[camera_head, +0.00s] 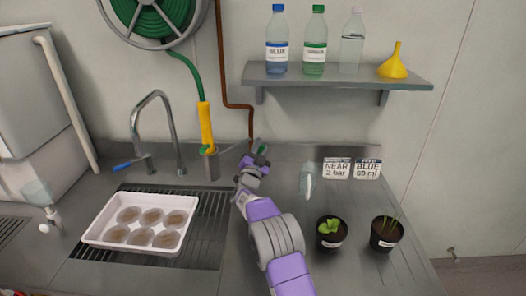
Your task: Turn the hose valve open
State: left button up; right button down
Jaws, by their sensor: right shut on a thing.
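My right gripper (258,158) reaches to the back of the counter, below the lower end of the brown pipe. It is shut on a small green part (263,149), which looks like the hose valve's handle. The gripper hides most of the valve, so I cannot tell how far it is turned. The green hose (184,64) runs down from the reel (153,12) to a yellow nozzle (206,127), which stands upright in a grey holder to the left of my gripper. My left gripper is not in view.
A tap (170,125) and a white tray of round dishes (97,231) are on the left. Two potted plants (329,233) (386,233) stand at the right, beyond my arm. Two signs (337,168) (368,168) are behind them. A shelf (335,80) with bottles and a yellow funnel hangs above.

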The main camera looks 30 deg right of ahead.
jog(key=c, duration=1)
grip_release()
jog(key=shift+r, duration=0.1)
